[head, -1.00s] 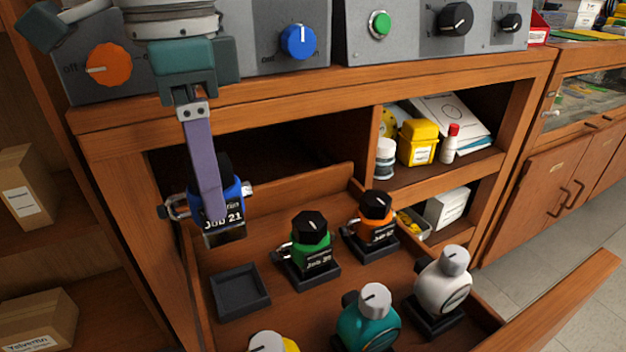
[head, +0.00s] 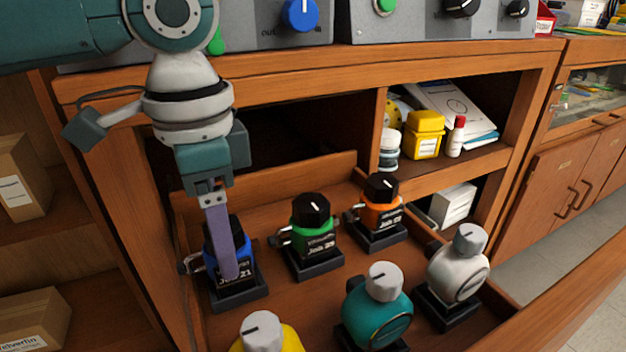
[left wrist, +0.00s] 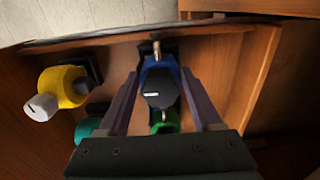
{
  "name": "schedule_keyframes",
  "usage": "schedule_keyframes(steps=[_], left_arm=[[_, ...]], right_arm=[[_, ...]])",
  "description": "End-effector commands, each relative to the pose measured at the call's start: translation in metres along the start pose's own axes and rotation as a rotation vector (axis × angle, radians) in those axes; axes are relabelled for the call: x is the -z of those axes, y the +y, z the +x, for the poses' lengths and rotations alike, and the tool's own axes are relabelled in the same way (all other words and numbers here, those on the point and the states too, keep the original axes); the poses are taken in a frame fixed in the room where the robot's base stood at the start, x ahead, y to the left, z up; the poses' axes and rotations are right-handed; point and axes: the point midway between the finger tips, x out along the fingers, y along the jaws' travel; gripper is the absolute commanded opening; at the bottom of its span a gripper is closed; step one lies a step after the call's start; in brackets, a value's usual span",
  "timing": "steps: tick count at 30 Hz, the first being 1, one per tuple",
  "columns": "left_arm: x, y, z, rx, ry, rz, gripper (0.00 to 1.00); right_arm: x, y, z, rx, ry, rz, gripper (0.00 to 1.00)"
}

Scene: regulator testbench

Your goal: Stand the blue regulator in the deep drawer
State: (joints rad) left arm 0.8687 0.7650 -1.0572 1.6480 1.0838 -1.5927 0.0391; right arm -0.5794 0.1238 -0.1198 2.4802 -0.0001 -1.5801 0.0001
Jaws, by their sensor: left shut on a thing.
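The blue regulator (head: 211,262) with its black knob and "Job 21" label stands upright at the left of the open deep drawer (head: 275,320). Its base is at the black square holder (head: 240,297); whether it is fully seated I cannot tell. My left gripper (head: 228,272) comes down from above and is shut on the blue regulator, one purple finger across its front. In the left wrist view the blue regulator (left wrist: 160,80) sits between the two fingers (left wrist: 158,100). My right gripper is not in view.
Green (head: 313,238), orange (head: 380,210), teal (head: 377,312), white (head: 457,268) and yellow (head: 265,335) regulators stand nearby in the drawer. The drawer's left wall is close beside the blue one. A shelf with a yellow container (head: 425,138) is behind.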

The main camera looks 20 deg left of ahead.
Motion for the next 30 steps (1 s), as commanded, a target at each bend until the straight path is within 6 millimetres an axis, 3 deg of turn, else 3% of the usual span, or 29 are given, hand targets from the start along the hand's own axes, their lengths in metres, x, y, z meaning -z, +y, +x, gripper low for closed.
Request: schedule_keyframes(steps=[4, 5, 12, 22, 30], left_arm=[[0.001, 0.000, 0.002, 0.001, 0.002, 0.000, 0.00], [0.000, 0.000, 0.003, 0.001, 0.000, 0.000, 0.68], [0.000, 0.000, 0.002, 0.000, 0.000, 0.000, 0.95], [0.000, 0.000, -0.003, 0.000, 0.001, 0.000, 0.96], [0.001, 0.000, -0.060, 0.001, 0.004, 0.001, 0.96]], right_arm=[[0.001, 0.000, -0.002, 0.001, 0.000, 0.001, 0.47], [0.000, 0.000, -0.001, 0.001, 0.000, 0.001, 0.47], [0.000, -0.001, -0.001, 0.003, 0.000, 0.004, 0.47], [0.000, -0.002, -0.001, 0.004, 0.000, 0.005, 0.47], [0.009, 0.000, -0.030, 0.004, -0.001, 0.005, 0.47]])
